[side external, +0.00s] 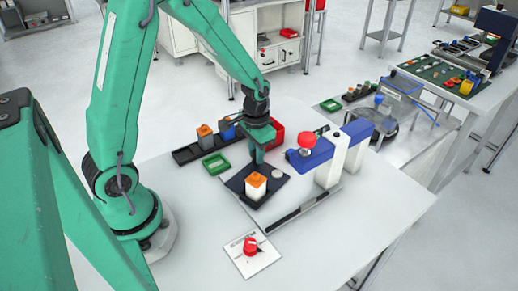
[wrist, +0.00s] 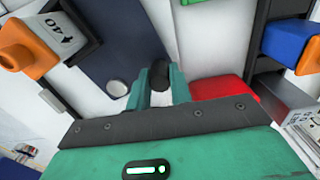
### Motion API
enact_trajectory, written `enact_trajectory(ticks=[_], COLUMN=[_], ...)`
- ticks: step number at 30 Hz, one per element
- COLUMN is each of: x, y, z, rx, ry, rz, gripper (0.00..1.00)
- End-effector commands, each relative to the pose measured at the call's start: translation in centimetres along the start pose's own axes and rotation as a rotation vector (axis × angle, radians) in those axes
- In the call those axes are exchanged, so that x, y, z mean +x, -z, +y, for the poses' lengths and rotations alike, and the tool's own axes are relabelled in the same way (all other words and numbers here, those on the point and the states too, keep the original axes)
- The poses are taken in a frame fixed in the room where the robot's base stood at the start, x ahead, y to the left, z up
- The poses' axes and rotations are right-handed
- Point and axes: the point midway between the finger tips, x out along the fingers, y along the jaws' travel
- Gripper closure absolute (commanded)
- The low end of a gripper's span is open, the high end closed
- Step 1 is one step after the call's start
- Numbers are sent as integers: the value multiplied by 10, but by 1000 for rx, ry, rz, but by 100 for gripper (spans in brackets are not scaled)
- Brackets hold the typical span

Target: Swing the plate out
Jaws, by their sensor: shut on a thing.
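The dark plate (side external: 233,184) lies on a white base on the table, below my gripper (side external: 257,158). A white block with an orange top (side external: 256,186) stands on it, beside a small pale disc (side external: 277,174). In the wrist view the plate (wrist: 115,45) fills the upper middle, with the block (wrist: 64,40) at the left and the disc (wrist: 117,88) near the fingers. My gripper (wrist: 160,90) is shut on a black knob (wrist: 160,73) at the plate's edge. Whether the knob is fixed to the plate cannot be told.
A white and blue machine (side external: 335,155) with a red knob (side external: 306,140) stands right of the plate. A red button on a panel (side external: 250,246) lies in front. A green tray (side external: 215,164), a dark rack (side external: 185,155) and a red bin (side external: 277,133) stand behind. The table's right front is clear.

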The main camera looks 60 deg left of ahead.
Motion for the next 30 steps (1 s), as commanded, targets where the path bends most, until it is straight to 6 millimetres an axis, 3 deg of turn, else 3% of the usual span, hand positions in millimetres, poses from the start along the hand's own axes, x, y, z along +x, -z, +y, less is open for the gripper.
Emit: enact_trajectory(ticks=[14, 30], x=[0, 0], y=[2, 19], z=[-1, -3], rx=[-2, -1], ry=[0, 0], rz=[0, 1], gripper=[87, 86])
